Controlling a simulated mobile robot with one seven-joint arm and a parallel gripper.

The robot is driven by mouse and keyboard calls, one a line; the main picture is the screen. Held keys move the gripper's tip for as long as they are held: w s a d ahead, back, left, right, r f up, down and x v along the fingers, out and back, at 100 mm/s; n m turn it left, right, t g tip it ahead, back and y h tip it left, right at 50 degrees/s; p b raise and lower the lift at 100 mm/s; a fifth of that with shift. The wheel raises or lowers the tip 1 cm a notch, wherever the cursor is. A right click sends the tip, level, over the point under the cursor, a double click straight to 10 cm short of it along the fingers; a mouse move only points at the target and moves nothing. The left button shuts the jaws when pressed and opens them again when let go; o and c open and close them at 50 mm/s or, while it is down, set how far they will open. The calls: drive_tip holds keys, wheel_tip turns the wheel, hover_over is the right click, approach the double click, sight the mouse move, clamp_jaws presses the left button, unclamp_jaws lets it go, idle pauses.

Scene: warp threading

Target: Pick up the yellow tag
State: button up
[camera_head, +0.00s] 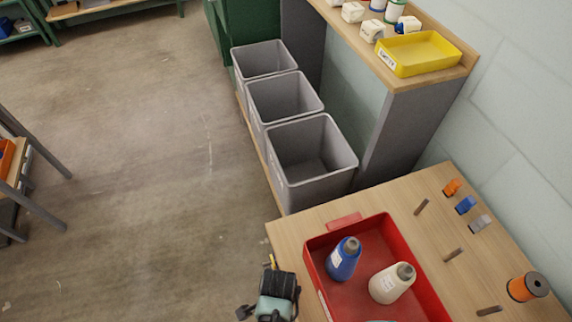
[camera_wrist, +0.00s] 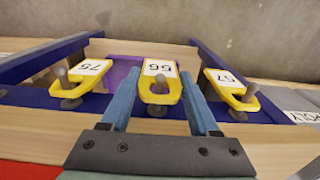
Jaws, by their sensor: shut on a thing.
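Three yellow tags with white number labels show in the wrist view. The middle tag (camera_wrist: 160,69) lies between the two blue fingers of my gripper (camera_wrist: 159,80), which is shut on it. Its looped end is around a metal peg (camera_wrist: 160,84); I cannot tell whether it is lifted off its seat. The left tag (camera_wrist: 90,74) and the right tag (camera_wrist: 228,83) sit around their own pegs, outside the fingers. In the head view my gripper (camera_head: 271,266) is beside the table's left edge, with only a small bit of yellow showing.
A dark blue rail (camera_wrist: 30,97) carries the pegs. A red tray (camera_head: 312,262) with a blue cone (camera_head: 343,262) and a cream cone (camera_head: 390,284) stands on the wooden table (camera_head: 400,205). Grey bins (camera_head: 310,160) stand behind.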

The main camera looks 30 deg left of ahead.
drive_tip(key=s+a, duration=1)
drive_tip(key=s, duration=0.3)
idle(0.9)
